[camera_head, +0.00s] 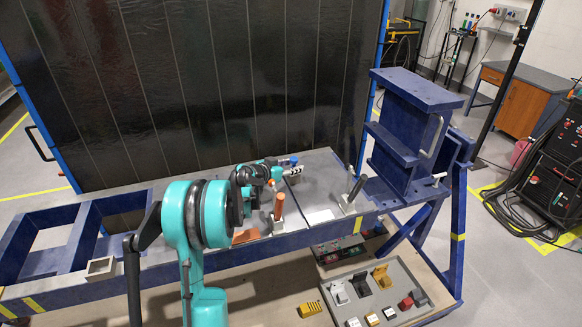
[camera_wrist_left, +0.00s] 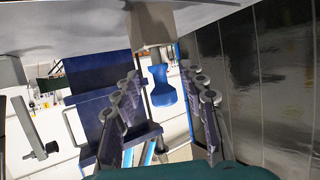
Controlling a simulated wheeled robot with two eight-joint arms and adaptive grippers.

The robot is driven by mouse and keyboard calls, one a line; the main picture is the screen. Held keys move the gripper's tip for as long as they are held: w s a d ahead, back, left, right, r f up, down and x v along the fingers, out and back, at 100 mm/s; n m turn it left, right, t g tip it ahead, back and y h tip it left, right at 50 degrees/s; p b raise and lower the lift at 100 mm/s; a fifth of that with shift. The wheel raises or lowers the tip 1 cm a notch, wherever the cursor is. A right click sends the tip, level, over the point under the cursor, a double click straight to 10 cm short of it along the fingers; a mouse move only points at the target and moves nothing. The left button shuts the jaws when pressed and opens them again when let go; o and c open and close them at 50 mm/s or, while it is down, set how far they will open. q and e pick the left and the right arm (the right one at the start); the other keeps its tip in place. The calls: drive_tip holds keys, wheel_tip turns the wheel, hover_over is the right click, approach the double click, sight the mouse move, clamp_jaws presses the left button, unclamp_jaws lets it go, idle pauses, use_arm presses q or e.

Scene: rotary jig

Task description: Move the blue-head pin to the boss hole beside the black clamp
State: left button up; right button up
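The blue-head pin (camera_head: 293,159) stands at the back of the fixture table, just beyond my left gripper (camera_head: 293,171). In the left wrist view, its rounded blue head (camera_wrist_left: 161,88) lies between the two fingers of my left gripper (camera_wrist_left: 168,90), with a gap on both sides. The gripper is open, and nothing is clamped. The pin's lower end is at a grey block (camera_wrist_left: 150,20). The black clamp (camera_head: 356,188), with an upright black handle, stands to the right on the table. The boss hole beside it cannot be made out. My right gripper is not in view.
A clamp with an orange handle (camera_head: 279,206) stands near my left wrist. A tall blue bracket (camera_head: 405,135) rises at the table's right end. A dark panel (camera_head: 200,80) stands behind the table. A parts tray (camera_head: 345,316) sits lower in front.

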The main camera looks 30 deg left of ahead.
use_arm(q)
drive_tip(key=v, duration=1.2)
drive_tip(key=shift+f, duration=0.15)
idle(0.3)
